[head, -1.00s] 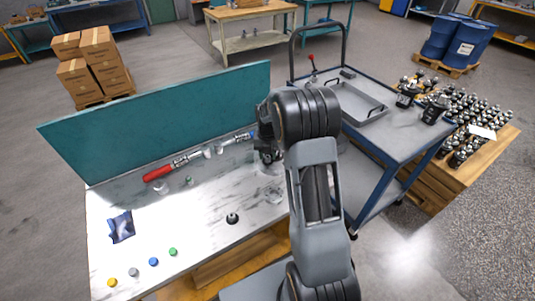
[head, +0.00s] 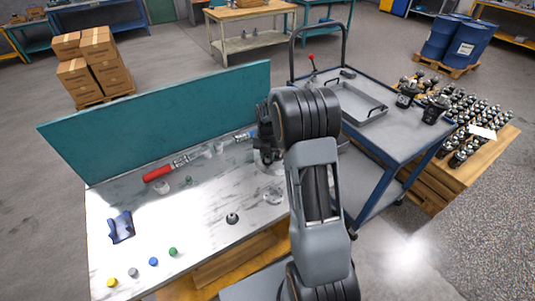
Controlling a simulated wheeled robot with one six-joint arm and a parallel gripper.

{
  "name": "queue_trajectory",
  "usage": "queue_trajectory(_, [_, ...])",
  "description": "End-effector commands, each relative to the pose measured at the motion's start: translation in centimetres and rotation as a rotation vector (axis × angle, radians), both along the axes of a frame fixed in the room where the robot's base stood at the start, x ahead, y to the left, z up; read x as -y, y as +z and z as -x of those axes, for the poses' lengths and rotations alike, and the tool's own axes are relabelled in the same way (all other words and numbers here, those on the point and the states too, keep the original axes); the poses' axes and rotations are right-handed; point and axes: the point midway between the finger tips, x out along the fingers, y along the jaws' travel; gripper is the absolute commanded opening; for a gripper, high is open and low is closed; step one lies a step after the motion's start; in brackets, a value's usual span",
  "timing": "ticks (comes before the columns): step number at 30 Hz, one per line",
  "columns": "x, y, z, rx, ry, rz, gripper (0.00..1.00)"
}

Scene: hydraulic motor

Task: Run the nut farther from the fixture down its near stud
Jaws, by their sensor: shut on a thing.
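My gripper (head: 268,156) is at the back right of the workbench, low over the bench and left of my arm. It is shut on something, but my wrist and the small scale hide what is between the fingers. The nuts, the studs and the fixture cannot be told apart here; my arm covers part of that area. A round pale part (head: 273,196) lies on the bench just below my gripper in the picture. A small dark round part (head: 232,218) stands by the bench's front edge.
A blue cloth (head: 121,227) and several coloured caps (head: 153,262) are at the left and front. A blue trolley (head: 400,135) with a grey tray (head: 355,103) stands right of my arm. The bench's middle is mostly clear.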

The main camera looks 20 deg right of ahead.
Motion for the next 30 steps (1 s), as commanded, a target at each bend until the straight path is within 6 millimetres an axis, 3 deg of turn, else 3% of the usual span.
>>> queue_trajectory(6, [-0.01,-0.09,0.01,0.0,-0.266,0.0,0.01])
queue_trajectory(20, [-0.01,-0.1,0.02,-0.001,-0.354,-0.001,0.01])
queue_trajectory(30, [-0.01,-0.19,0.02,-0.001,-0.7,0.0,0.01])
